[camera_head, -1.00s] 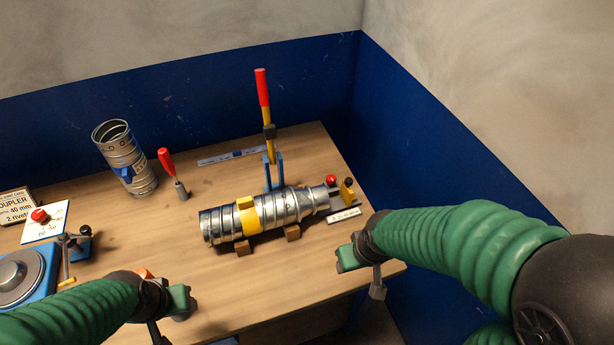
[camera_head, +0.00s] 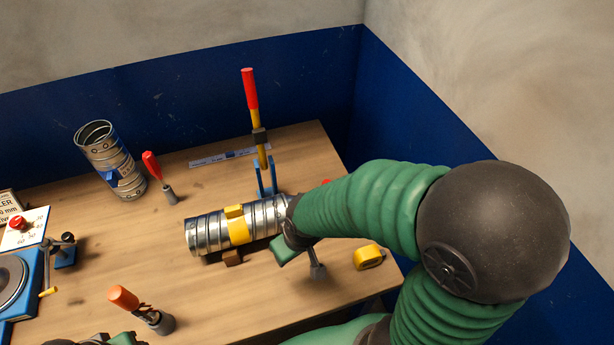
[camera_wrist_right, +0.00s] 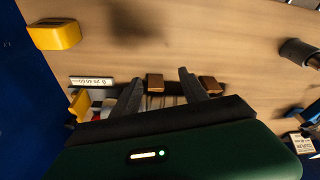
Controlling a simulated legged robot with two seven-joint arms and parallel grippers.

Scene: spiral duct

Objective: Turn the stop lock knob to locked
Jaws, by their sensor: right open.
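A red knob (camera_head: 326,182) shows just past the right end of the metal spiral duct (camera_head: 207,233), mostly hidden behind my right arm. In the right wrist view a small red part (camera_wrist_right: 97,115) and a yellow part (camera_wrist_right: 80,104) sit beside a white scale label (camera_wrist_right: 92,81), partly covered by my gripper. I cannot read the knob's lock position. My right gripper (camera_head: 300,255) is over the duct's right end; in the wrist view its fingers (camera_wrist_right: 160,76) are apart with nothing clearly held. My left gripper (camera_head: 122,339) is cut off at the bottom edge; its fingers are hidden.
A lever with a red grip (camera_head: 250,90) stands behind the duct. A yellow tape measure (camera_head: 369,257) lies right of my gripper. An orange-handled tool (camera_head: 124,298), a red-handled tool (camera_head: 153,167) and an upright duct (camera_head: 107,160) stand left. Another red knob (camera_head: 18,223) is far left.

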